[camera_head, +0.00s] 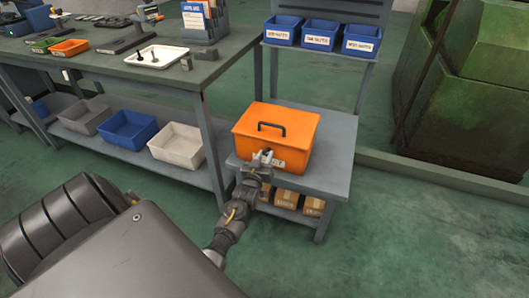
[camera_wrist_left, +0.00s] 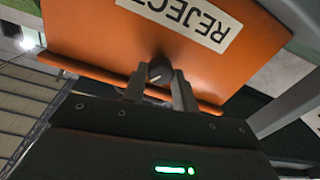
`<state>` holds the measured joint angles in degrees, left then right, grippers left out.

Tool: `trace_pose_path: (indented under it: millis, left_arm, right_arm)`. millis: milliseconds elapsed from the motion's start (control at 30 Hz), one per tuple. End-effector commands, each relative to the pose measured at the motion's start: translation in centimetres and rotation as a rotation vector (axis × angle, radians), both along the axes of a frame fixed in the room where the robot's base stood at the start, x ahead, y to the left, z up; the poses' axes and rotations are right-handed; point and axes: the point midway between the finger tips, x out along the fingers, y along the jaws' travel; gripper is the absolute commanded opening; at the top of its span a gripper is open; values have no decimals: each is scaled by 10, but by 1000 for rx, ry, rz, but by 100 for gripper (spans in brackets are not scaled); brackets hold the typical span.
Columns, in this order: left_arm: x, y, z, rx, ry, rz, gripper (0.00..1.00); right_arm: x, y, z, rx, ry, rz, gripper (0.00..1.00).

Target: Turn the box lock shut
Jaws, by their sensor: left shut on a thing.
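The orange box (camera_head: 288,131) with a dark lid handle (camera_head: 272,128) stands closed on a small grey table. Its front also shows in the left wrist view (camera_wrist_left: 100,35), with a white REJECT label (camera_wrist_left: 190,17). A dark round lock knob (camera_wrist_left: 160,72) with a pale line sits on that front. My left gripper (camera_head: 263,156) is at the front face, and in the wrist view its fingers (camera_wrist_left: 160,85) are shut on the knob, one on each side. In the head view the gripper hides the knob. My right gripper is not in view.
The small grey table (camera_head: 334,168) has cardboard boxes (camera_head: 287,198) on its lower shelf. Blue labelled bins (camera_head: 321,34) stand on a rack behind. A workbench (camera_head: 150,76) with tools and a white tray is at left. Green floor is open at lower right.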

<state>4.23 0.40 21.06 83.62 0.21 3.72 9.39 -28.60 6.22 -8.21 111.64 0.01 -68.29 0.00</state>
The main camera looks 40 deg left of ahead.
Motion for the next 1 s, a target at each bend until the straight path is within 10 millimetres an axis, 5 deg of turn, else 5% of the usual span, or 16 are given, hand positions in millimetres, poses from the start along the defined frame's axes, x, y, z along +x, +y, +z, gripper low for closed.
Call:
trace_pose_path:
  millis: [1000]
  left_arm:
    - [-1,0,-3,820,293,-2,6]
  right_arm:
    - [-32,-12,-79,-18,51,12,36]
